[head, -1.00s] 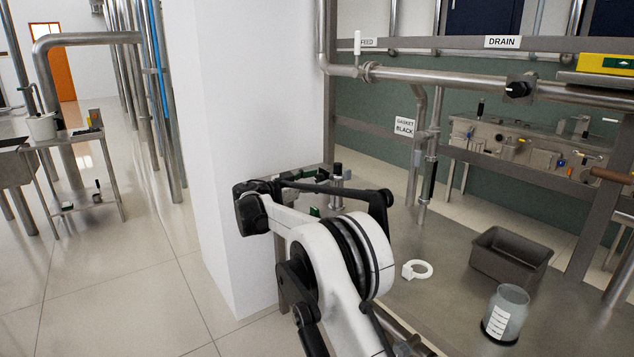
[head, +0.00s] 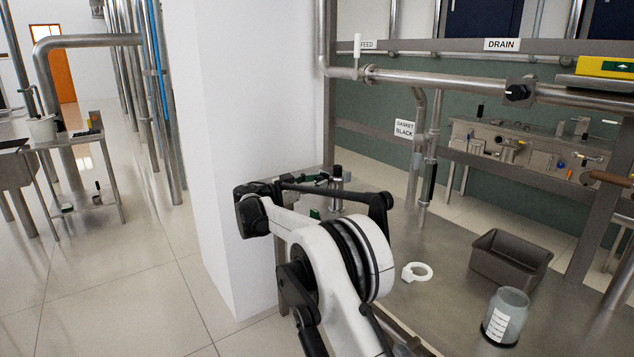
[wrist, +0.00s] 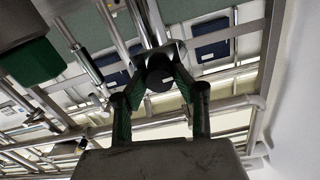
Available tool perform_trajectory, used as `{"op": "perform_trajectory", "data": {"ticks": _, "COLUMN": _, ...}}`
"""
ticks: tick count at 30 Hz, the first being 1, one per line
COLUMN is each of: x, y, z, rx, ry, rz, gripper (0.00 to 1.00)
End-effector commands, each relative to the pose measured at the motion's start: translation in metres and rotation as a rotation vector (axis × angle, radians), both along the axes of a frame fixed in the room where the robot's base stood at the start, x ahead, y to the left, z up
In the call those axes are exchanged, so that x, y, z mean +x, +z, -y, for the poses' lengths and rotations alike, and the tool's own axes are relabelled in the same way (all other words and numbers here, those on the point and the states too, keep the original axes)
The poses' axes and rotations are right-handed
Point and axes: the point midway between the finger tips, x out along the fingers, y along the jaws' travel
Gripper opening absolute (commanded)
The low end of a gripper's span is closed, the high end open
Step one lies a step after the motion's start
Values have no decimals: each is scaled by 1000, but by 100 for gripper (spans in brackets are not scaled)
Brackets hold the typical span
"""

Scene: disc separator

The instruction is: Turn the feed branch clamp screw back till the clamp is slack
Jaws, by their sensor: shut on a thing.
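In the wrist view my gripper (wrist: 161,66) is shut on a dark round knob (wrist: 159,78), which I take to be the clamp screw's head. Its two dark green fingers close in on the knob from both sides. A bright metal block and steel pipe show just behind the knob. The screw's thread and the clamp's gap are hidden, so I cannot tell how tight the clamp is. In the head view my arm covers most of the gripper. A steel post with a black top (head: 337,171) stands beside it, near the white pillar.
A white ring (head: 417,272), a grey bin (head: 510,258) and a glass jar (head: 506,317) stand on the steel bench (head: 440,240) right of my arm. The white pillar (head: 255,130) is close on the left. A horizontal pipe (head: 440,78) runs above the bench.

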Motion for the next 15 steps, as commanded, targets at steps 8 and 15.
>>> {"op": "perform_trajectory", "data": {"ticks": 8, "x": 0, "y": 1, "z": -1, "rx": -127, "ry": 0, "rz": -150, "gripper": 0}}
{"op": "perform_trajectory", "data": {"ticks": 15, "x": 1, "y": 0, "z": -1, "rx": -248, "ry": 0, "rz": -292, "gripper": 0}}
